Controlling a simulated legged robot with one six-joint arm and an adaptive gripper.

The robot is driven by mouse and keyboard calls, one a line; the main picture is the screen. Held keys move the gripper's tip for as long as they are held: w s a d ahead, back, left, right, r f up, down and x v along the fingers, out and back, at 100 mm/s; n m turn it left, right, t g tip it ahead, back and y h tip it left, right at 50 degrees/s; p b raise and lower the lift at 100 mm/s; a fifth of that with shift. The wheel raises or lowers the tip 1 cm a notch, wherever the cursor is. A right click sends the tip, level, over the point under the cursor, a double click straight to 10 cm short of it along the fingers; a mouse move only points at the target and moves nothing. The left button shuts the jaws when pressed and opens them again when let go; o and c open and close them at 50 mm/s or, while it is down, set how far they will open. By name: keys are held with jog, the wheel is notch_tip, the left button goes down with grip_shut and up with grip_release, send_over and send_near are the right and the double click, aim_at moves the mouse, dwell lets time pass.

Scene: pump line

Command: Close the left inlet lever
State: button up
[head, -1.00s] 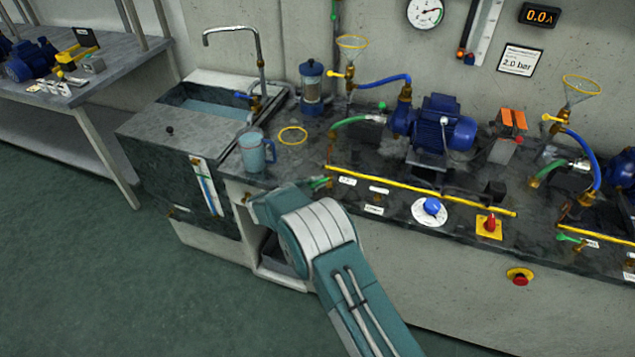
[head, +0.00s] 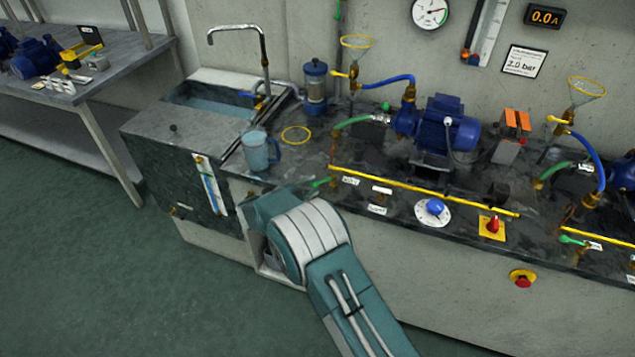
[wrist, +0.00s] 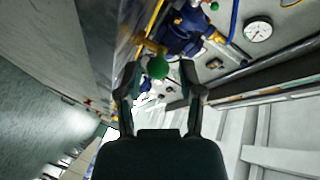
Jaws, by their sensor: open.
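The left inlet lever (head: 320,182) is a small green handle at the left end of the yellow pipe, on the front edge of the bench in the head view. In the wrist view a round green knob (wrist: 157,67), apparently the lever's end, shows at the mouth of my gripper (wrist: 160,80). My gripper is open, with one finger on each side just below the knob in the picture. I cannot tell whether either finger touches it. In the head view my arm hides the gripper's fingers.
A light-blue jug (head: 257,151) and a yellow ring (head: 296,135) stand close behind the lever, beside the sink (head: 205,103). The yellow pipe (head: 420,190), blue knob (head: 434,207) and red switch (head: 492,225) lie to the right. Green floor is free in front.

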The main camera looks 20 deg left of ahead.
jog(key=v, duration=0.8)
jog(key=shift+s+a, duration=0.2)
jog(key=shift+a, duration=0.15)
